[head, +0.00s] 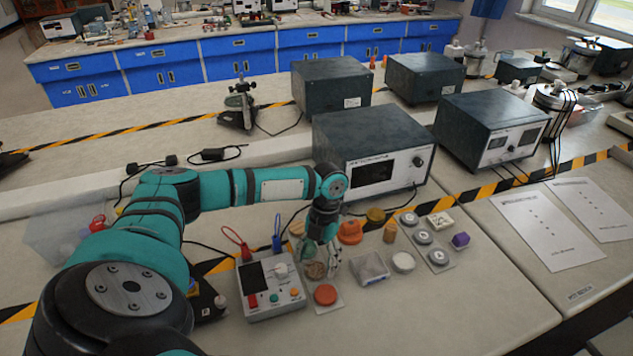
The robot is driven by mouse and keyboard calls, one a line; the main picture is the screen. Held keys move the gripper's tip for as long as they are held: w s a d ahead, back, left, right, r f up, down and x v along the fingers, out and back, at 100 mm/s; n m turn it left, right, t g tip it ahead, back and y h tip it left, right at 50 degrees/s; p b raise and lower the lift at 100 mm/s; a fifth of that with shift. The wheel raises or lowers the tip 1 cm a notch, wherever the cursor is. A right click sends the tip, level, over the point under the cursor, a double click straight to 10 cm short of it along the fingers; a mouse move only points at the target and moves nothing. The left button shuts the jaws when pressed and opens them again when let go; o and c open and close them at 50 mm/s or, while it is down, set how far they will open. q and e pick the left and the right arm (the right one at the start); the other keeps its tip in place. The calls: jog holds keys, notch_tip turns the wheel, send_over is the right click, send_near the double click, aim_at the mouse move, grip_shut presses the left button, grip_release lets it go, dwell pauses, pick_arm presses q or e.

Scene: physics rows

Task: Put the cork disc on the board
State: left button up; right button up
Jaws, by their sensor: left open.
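The round brown cork disc (315,270) shows below my left gripper (321,262), which is open with its fingers pointing down around or just above the disc. The fingers partly cover it. The disc appears to be at the upper part of a thin pale board (331,306); I cannot tell whether it touches the board. A red-orange disc (325,294) lies on the nearer part of this board. A second pale board (445,267) to the right carries grey discs (423,237). My right gripper is not in view.
A control box (268,287) stands close left of the pale board. A small clear tray (369,268) and a white disc (403,262) lie to its right. An orange piece (349,232) and a purple block (460,240) are nearby.

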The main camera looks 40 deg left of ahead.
pick_arm(q)
jog(key=d+b+v, duration=0.1)
jog(key=v, duration=1)
jog(key=shift+a, duration=0.5)
jog(key=shift+f, duration=0.15)
